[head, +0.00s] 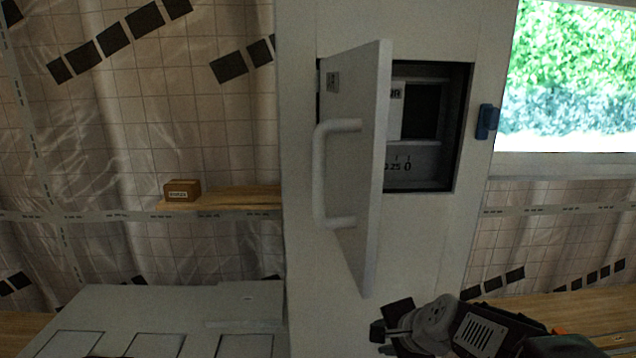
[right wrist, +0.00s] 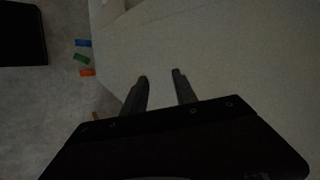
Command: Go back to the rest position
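My right gripper (head: 392,328) is at the bottom of the head view, below the open panel door and in front of the pale column. In the right wrist view its two fingers (right wrist: 159,76) stand apart with nothing between them, over a plain pale surface. The panel door (head: 366,165) is swung open to the left and carries a white bar handle (head: 320,175). The recess (head: 430,125) behind it shows a dark window and a scale marking. My left gripper is in neither view.
A blue latch (head: 487,121) sits on the column right of the recess. A small brown box (head: 181,190) rests on a wooden shelf (head: 235,198) at left. A pale cabinet (head: 190,310) stands at lower left. Blue, green and orange pieces (right wrist: 81,59) show in the right wrist view.

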